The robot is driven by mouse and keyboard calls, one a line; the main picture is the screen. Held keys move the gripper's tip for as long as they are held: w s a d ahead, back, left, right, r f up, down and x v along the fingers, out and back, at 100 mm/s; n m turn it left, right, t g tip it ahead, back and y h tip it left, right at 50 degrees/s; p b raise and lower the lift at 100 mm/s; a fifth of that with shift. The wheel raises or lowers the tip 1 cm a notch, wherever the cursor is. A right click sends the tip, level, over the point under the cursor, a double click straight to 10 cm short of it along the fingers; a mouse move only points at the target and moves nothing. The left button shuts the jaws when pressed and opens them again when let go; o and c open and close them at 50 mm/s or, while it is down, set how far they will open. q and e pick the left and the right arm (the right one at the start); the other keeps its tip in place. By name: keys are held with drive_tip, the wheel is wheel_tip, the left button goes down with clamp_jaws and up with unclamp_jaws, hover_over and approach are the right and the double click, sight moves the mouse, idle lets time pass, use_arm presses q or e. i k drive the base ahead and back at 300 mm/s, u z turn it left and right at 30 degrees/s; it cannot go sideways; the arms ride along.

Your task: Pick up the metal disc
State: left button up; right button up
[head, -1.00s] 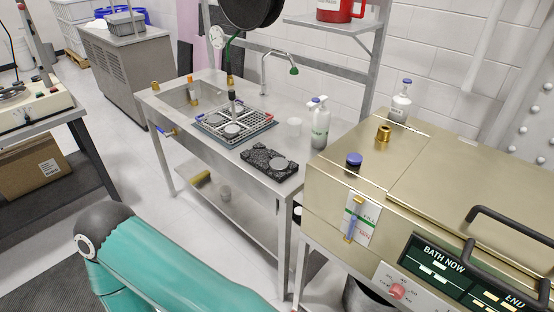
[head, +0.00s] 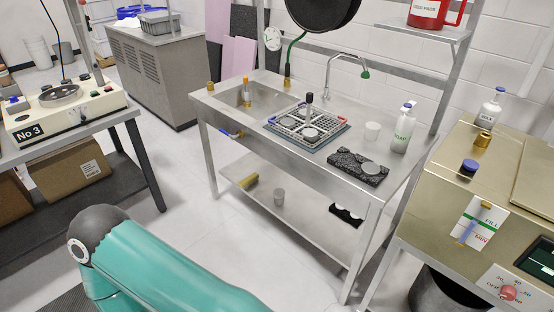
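A grey metal disc (head: 375,168) lies on a black textured pad (head: 349,166) at the right front of the steel sink bench (head: 340,196). More grey discs (head: 309,135) sit in a wire rack (head: 292,122) on a blue-grey tray in the middle of the bench. A round metal plate (head: 60,94) is on the cream machine marked No 3 at the left. I cannot tell which disc is meant. A teal link of my arm shows at the bottom left. Neither gripper is in view.
A tap (head: 345,66) rises at the bench's back. A brass-coloured bath unit (head: 445,205) stands at the right. The floor before the bench is clear.

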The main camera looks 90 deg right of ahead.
sight(368, 169)
drive_tip(key=u, duration=0.3)
drive_tip(key=i, duration=0.65)
drive_tip(key=z, duration=1.7)
drive_tip(key=i, duration=0.2)
drive_tip(key=z, duration=2.4)
drive_tip(key=k, duration=0.55)
drive_tip(key=z, duration=0.3)
drive_tip(key=i, duration=1.55)
drive_tip(key=u, duration=0.25)
